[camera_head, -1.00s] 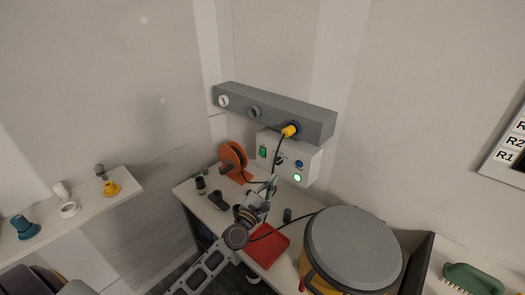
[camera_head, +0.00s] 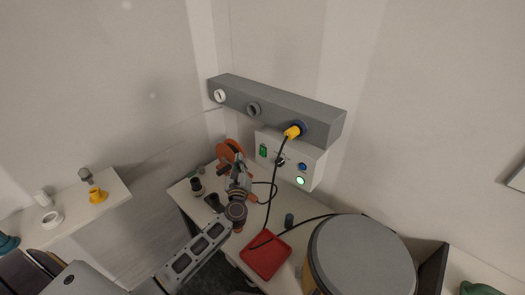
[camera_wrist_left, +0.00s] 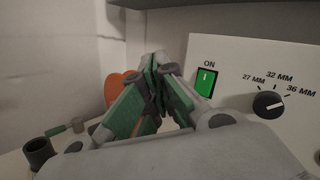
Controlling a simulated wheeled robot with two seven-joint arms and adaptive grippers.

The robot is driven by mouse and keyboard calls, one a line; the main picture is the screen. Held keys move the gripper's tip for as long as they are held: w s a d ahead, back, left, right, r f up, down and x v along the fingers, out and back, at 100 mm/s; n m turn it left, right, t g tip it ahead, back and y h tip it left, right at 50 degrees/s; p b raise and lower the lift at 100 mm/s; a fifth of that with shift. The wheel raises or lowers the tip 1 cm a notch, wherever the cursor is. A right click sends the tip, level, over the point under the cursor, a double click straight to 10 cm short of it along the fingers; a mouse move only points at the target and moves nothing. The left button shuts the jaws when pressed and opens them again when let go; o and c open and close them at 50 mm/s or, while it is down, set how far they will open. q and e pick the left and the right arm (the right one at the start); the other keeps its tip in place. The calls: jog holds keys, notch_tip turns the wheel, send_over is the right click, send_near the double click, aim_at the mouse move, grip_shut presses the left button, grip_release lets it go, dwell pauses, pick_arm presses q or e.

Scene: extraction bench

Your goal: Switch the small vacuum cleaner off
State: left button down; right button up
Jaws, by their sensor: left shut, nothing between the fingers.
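A white control box (camera_head: 314,164) hangs on the wall. Its green rocker switch (camera_head: 263,150) is at its left end; the left wrist view shows this switch (camera_wrist_left: 206,83) beneath the word ON. The box also has a knob (camera_wrist_left: 268,105) marked 27, 32 and 36 MM, and a lit green lamp (camera_head: 300,181). A drum with a grey lid (camera_head: 364,256), perhaps the vacuum cleaner, stands at the lower right. My left gripper (camera_head: 238,163) is shut and empty, left of the switch. Its fingertips (camera_wrist_left: 158,62) show apart from it in the wrist view. My right gripper is not in view.
A grey rail (camera_head: 275,105) with a yellow plug (camera_head: 292,132) runs above the box. An orange reel (camera_head: 229,151) stands behind my gripper. A red tray (camera_head: 265,256), dark fittings and a black cable lie on the bench. A shelf (camera_head: 120,187) is at left.

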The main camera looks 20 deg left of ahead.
aim_at(263, 152)
pick_arm(q)
jog(key=w+d+f+b, duration=0.1)
jog(key=w+d+b, duration=0.2)
jog(key=w, duration=0.5)
jog(key=shift+f, duration=0.15)
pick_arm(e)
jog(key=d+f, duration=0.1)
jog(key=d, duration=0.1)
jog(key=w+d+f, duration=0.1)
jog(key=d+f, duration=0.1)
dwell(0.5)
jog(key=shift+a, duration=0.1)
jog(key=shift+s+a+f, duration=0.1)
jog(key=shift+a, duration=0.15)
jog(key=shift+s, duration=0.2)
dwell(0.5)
pick_arm(q)
jog(key=shift+w+d+f+b, duration=0.1)
jog(key=shift+w+b, duration=0.2)
jog(key=shift+b, duration=0.2)
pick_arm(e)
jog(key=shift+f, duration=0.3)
